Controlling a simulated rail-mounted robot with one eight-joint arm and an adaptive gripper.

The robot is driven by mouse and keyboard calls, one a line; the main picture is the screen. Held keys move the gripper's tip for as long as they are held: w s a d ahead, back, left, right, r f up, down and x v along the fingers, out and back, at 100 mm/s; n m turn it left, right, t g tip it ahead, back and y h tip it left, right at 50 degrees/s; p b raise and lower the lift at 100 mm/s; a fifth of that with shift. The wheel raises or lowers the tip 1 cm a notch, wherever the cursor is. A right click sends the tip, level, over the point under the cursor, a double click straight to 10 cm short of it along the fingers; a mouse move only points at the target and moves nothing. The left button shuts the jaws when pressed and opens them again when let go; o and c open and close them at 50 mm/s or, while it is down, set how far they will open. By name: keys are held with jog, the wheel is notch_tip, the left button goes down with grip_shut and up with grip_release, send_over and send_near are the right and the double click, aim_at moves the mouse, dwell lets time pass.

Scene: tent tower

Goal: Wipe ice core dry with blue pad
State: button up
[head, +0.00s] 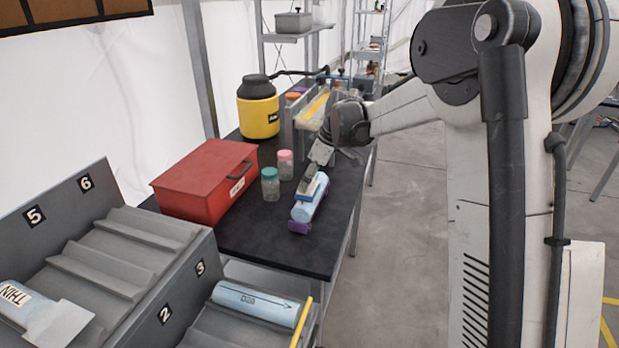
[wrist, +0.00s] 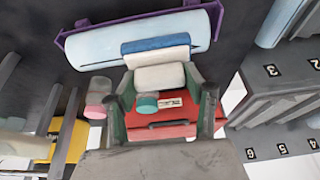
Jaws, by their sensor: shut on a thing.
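The ice core (head: 307,209), a pale blue cylinder, lies in a purple cradle (head: 299,227) near the front right of the black table. It also shows across the top of the wrist view (wrist: 105,45). My gripper (head: 314,177) is shut on the white block of the blue pad (head: 309,190). In the wrist view the white block sits between my fingers (wrist: 161,84), with the blue pad face (wrist: 155,44) toward the core. The pad overlaps the core's upper side in the head view. Whether they touch is hard to tell.
A red box (head: 197,183), a teal-lidded jar (head: 270,185) and a pink-lidded jar (head: 285,166) stand left of the core. A yellow container (head: 258,112) is behind. A numbered grey rack (head: 120,250) at front left holds other cores, one with an arrow (head: 255,303).

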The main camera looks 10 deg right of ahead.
jog(key=shift+s+a, duration=0.3)
jog(key=shift+s, duration=0.15)
jog(key=shift+s, duration=0.1)
jog(key=shift+s+a, duration=0.55)
jog(key=shift+s, duration=0.25)
jog(key=shift+s+a, duration=0.5)
jog(key=shift+s, duration=0.3)
jog(key=shift+w+d, duration=0.1)
jog(key=shift+w+d+b, duration=0.2)
jog(key=shift+w+d, duration=0.3)
jog(key=shift+w, duration=0.35)
jog(key=shift+w+d+b, duration=0.2)
jog(key=shift+w+d, duration=0.3)
jog(key=shift+w, duration=0.3)
jog(key=shift+w+d, duration=0.55)
jog(key=shift+w, duration=0.3)
jog(key=shift+w+d, duration=0.5)
jog(key=shift+w, duration=0.35)
jog(key=shift+w+d, duration=0.55)
jog(key=shift+w, duration=0.3)
jog(key=shift+w+d, duration=0.5)
jog(key=shift+w, duration=0.35)
